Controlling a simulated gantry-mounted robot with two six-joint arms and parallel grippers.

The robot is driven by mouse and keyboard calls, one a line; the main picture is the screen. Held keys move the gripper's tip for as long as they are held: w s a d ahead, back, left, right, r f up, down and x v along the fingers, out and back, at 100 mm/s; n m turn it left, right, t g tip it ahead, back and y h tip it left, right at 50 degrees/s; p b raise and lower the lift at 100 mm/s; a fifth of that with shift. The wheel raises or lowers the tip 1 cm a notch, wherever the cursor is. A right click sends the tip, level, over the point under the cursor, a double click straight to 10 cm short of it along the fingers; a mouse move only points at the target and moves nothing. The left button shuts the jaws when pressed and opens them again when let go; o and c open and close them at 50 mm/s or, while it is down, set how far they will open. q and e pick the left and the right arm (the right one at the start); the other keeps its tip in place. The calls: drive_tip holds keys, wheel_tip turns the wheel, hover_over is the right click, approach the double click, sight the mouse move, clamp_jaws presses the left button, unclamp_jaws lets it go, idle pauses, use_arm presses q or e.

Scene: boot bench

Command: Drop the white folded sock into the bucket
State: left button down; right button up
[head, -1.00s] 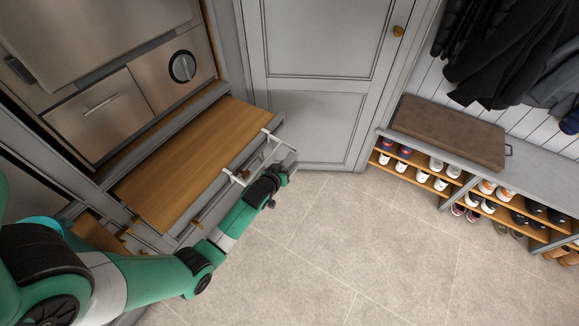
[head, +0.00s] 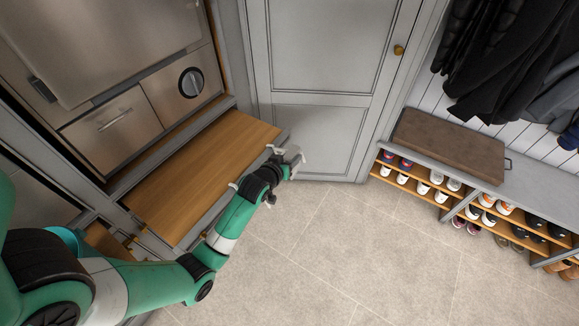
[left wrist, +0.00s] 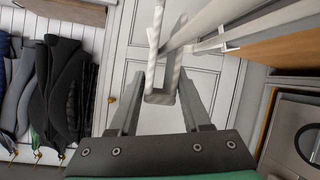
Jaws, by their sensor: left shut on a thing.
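No white folded sock and no bucket can be made out in either view. My left gripper (head: 291,159) is at the far right end of the white bar handle (head: 275,149) on the front of a pull-out wooden shelf (head: 205,175). In the left wrist view its fingers (left wrist: 160,92) straddle a white, streaked part of that handle (left wrist: 160,99), and the gripper is shut on it. The arm covers much of the handle in the head view. My right gripper is in neither view.
Steel appliance fronts (head: 115,110) stand above the shelf. A grey cabinet door (head: 320,95) is just beyond the gripper. The tiled floor (head: 360,255) is clear.

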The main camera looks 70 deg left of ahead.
use_arm(q)
wheel_tip(320, 180, up, 6)
drive_tip(key=shift+w+a+r+p, duration=0.1)
drive_tip(key=shift+r+p, duration=0.15)
drive_tip(key=shift+p, duration=0.95)
drive_tip(key=shift+f, duration=0.1)
